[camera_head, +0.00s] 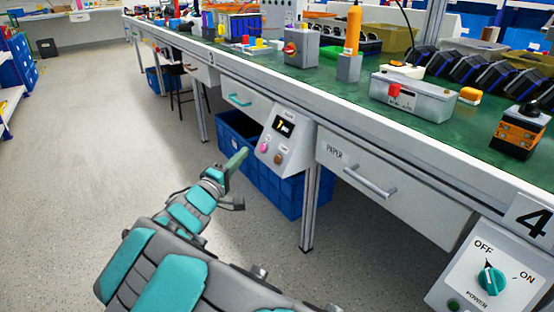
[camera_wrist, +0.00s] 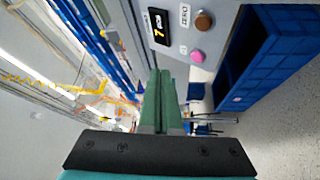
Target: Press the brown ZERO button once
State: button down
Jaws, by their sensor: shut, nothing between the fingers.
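A grey control box (camera_head: 289,146) hangs under the workbench edge. It has a dark display (camera_head: 284,125) with a yellow digit, a pink button (camera_head: 263,147) and a brown button (camera_head: 278,159). In the wrist view the brown ZERO button (camera_wrist: 204,20) is at the top, beside its label, and the pink button (camera_wrist: 197,56) is below it. My gripper (camera_head: 241,153) is shut and empty, its green fingers just left of the box in the head view. In the wrist view the fingertips (camera_wrist: 159,72) are apart from both buttons, nearer the pink one.
Blue bins (camera_head: 300,193) stand under the bench behind the box. A drawer marked PAPER (camera_head: 390,195) is to the right. A POWER switch box (camera_head: 488,275) is at lower right. The green bench top (camera_head: 340,90) carries several devices. The floor on the left is clear.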

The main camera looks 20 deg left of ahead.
aim_at(277, 159)
jog(key=shift+w+d+f+b, duration=0.6)
jog(key=shift+w+d+f, duration=0.2)
jog(key=shift+w, duration=0.2)
jog(key=shift+w+d+f+b, duration=0.55)
jog(key=shift+w+d+f, duration=0.1)
jog(key=shift+w+d, duration=0.3)
jog(key=shift+w+d+f+b, duration=0.6)
jog(key=shift+w+d+f, duration=0.2)
jog(key=shift+w, duration=0.2)
jog(key=shift+r, duration=0.1)
jog(key=shift+w+d+f+b, duration=0.4)
jog(key=shift+w+d+b, duration=0.15)
jog(key=shift+b, duration=0.75)
dwell(0.6)
jog(key=shift+s+a, duration=0.1)
jog(key=shift+a, duration=0.05)
dwell(0.3)
jog(key=shift+s+a+r, duration=0.4)
jog(key=shift+s, duration=0.05)
